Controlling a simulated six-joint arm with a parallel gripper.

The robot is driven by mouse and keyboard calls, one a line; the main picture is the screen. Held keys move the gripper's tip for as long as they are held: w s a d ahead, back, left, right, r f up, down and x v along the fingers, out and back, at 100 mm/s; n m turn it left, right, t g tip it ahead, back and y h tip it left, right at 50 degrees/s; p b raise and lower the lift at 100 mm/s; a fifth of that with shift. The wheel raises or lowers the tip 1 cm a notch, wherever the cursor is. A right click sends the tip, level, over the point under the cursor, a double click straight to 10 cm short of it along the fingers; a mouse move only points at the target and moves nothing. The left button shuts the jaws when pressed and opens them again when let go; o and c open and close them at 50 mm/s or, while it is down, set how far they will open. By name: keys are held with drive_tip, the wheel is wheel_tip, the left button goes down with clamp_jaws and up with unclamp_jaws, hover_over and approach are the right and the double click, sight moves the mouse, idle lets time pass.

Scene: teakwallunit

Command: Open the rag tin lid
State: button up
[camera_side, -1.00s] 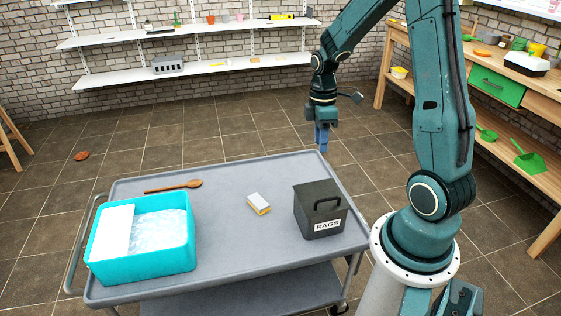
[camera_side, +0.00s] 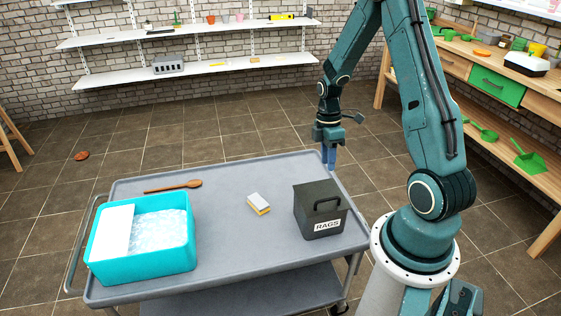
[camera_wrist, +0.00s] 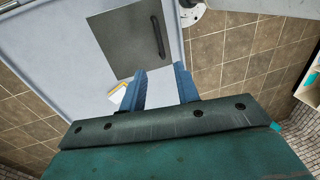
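The rag tin (camera_side: 318,220) is a dark grey box labelled RAGS, upright on the right part of the grey cart (camera_side: 225,225). Its lid (camera_side: 318,193) is closed and has a dark bar handle (camera_side: 328,203) on top. In the wrist view the lid (camera_wrist: 125,40) and its handle (camera_wrist: 159,37) show beyond the fingertips. My gripper (camera_side: 329,164) hangs pointing down behind the tin, near the cart's far right corner, apart from the tin. In the wrist view its two blue fingers (camera_wrist: 162,80) are spread with nothing between them.
A sponge (camera_side: 259,203) lies left of the tin. A wooden spoon (camera_side: 175,187) lies near the cart's far edge. A turquoise tub (camera_side: 145,255) with suds and a white panel stands at the left. The cart top between tub and sponge is clear.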

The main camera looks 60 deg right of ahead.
hover_over(325, 206)
wheel_tip(325, 206, down, 12)
drive_tip(key=shift+d+r, duration=0.1)
drive_tip(key=shift+r, duration=0.15)
idle(0.3)
clamp_jaws()
